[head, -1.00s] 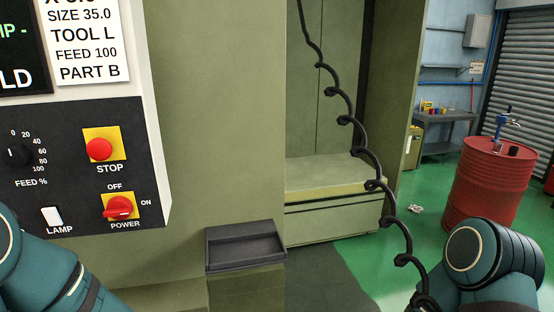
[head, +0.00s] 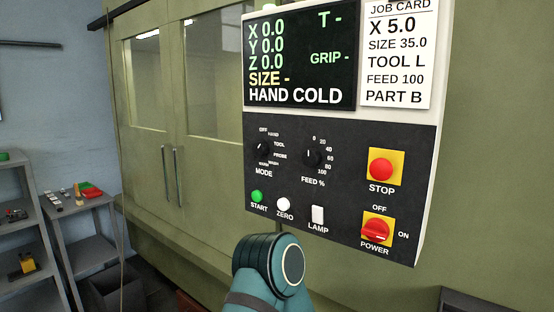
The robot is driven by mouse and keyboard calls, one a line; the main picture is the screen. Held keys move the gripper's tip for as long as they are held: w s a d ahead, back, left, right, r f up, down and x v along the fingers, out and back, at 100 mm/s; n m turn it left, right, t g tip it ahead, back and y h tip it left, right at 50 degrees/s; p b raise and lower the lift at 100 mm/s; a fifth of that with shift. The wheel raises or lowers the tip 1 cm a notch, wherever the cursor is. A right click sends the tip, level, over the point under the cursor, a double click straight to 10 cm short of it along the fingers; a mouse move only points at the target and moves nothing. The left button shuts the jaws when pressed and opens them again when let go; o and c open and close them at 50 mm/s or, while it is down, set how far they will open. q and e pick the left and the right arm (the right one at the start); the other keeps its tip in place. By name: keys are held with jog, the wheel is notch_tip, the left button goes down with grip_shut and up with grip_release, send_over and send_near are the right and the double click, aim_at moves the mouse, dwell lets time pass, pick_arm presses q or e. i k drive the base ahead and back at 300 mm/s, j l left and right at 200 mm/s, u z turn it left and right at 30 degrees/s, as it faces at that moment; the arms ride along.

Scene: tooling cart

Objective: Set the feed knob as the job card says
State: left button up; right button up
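The feed knob (head: 312,156) is a small black dial on the dark control panel (head: 350,200), above the label FEED %. Its scale runs from 0 at the top round the right side to 100 at the lower right. A small white mark shows on the knob's left part, away from the 100; its exact setting is too small to read. The job card (head: 396,55) at the top right reads X 5.0, SIZE 35.0, TOOL L, FEED 100, PART B. A teal link of my arm shows below the panel. Neither gripper is in view.
Near the feed knob are the mode knob (head: 262,149), green start button (head: 257,196), white zero button (head: 283,204), lamp switch (head: 318,214), red stop button (head: 381,168) and red power switch (head: 375,231). The screen (head: 299,58) reads HAND COLD. Shelves (head: 85,245) stand at left.

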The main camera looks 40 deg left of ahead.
aim_at(312, 157)
jog(key=i+j+u, duration=0.15)
jog(key=u, duration=0.9)
